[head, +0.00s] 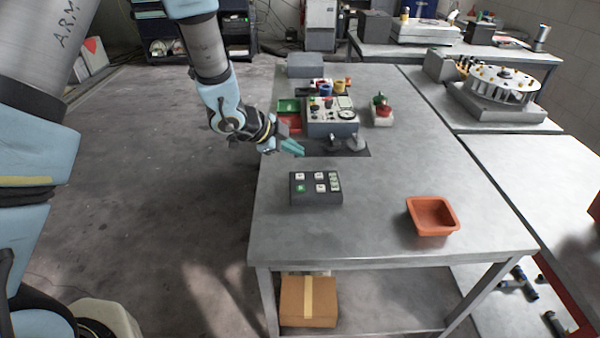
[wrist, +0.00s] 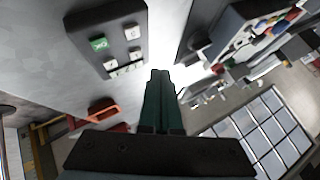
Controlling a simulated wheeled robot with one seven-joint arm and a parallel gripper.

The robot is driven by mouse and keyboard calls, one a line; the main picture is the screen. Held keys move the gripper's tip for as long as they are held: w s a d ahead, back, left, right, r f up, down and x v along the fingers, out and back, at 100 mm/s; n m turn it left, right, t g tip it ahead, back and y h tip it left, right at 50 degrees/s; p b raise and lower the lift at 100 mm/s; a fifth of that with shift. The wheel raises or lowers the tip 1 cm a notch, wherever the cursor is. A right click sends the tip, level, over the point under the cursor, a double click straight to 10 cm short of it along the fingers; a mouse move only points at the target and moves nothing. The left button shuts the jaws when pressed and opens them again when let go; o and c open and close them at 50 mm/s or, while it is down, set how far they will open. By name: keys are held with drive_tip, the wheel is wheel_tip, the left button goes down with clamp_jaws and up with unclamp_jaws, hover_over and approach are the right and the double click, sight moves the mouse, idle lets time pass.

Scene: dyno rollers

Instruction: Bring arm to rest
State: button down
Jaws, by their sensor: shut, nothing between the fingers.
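My gripper (head: 292,147) has teal fingers and hangs over the left edge of the grey table (head: 375,200) in the head view. In the wrist view its two fingers (wrist: 162,85) are together with nothing between them. It is apart from the dark keypad box (head: 316,199), which sits in front of it on the table. The keypad box also shows at the upper left of the wrist view (wrist: 122,32). My arm reaches down from the top of the head view.
A grey control panel box (head: 332,127) stands just behind and right of my gripper. An orange bin (head: 432,216) sits at the front right of the table, and a red and green button unit (head: 382,112) farther back. Open floor (head: 170,170) lies left of the table.

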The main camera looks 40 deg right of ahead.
idle(0.7)
drive_tip(key=w+a+r+n+t+y, duration=0.3)
drive_tip(key=w+a+n, duration=0.45)
drive_tip(key=a, duration=0.55)
drive_tip(key=w+a+r+n+t+y, duration=0.3)
drive_tip(key=w+a+n, duration=0.4)
drive_tip(key=a, duration=0.6)
drive_tip(key=s+a+r+n+g+y, duration=0.1)
drive_tip(key=s+a+n, duration=0.4)
drive_tip(key=a, duration=0.6)
drive_tip(key=s+a+r+n+g+y, duration=0.2)
drive_tip(key=s+a+n, duration=0.4)
drive_tip(key=a, duration=0.5)
drive_tip(key=shift+r+n+g, duration=0.4)
drive_tip(key=shift+r+n, duration=0.25)
